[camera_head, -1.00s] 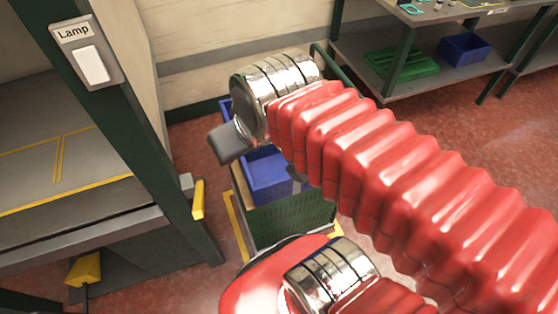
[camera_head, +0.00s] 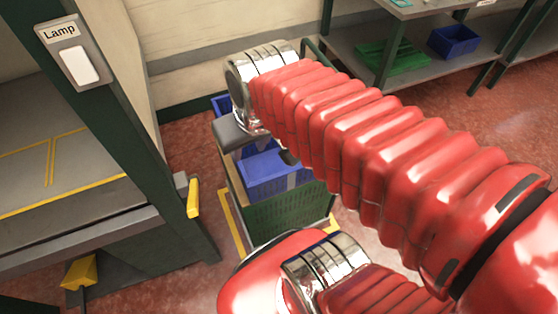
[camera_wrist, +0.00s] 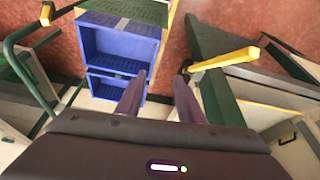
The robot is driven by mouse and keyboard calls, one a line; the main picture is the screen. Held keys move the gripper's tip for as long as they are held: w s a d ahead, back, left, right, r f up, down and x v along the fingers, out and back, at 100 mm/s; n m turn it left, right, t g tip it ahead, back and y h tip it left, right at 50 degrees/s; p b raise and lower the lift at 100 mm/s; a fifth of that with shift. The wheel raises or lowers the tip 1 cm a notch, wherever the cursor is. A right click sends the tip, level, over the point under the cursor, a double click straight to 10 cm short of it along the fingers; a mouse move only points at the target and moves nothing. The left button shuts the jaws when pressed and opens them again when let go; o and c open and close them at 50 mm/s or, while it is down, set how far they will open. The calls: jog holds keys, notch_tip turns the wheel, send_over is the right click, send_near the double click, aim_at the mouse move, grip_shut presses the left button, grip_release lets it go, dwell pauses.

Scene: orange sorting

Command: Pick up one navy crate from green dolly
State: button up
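A blue crate (camera_head: 262,180) sits on the green dolly (camera_head: 290,215), partly hidden by my arm in the head view. Part of another blue crate (camera_head: 219,104) shows behind it. In the wrist view two open blue crates, one (camera_wrist: 108,42) above the other (camera_wrist: 101,88) in the picture, are left of centre. My gripper (camera_wrist: 161,77) is open with nothing between its fingers. Its left finger overlaps the lower crate's right edge in the picture; I cannot tell whether they touch.
A workbench with a green post and yellow handle (camera_head: 193,197) stands close on the left. A shelf at the back right holds a green crate (camera_head: 391,56) and a blue bin (camera_head: 454,41). Red floor lies open on the right.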

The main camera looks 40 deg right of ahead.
jog(key=w+d+f+n+g, duration=0.1)
jog(key=w+d+f+g, duration=0.15)
jog(key=d+f, duration=0.7)
jog(key=n+g, duration=0.2)
jog(key=n, duration=1.1)
send_over(290, 181)
jog(key=f, duration=1.3)
jog(key=shift+w+d, duration=0.2)
jog(key=shift+d, duration=0.05)
jog(key=shift+w+d+n+t, duration=0.1)
jog(key=shift+w+n+t, duration=0.05)
jog(key=shift+n, duration=0.55)
jog(key=shift+w+d+n+t, duration=0.1)
jog(key=shift+w+n, duration=0.05)
jog(key=shift+n, duration=0.55)
jog(key=shift+f, duration=4.3)
jog(key=shift+s+a+f, duration=0.1)
jog(key=shift+s+f, duration=0.05)
jog(key=shift+f, duration=2.45)
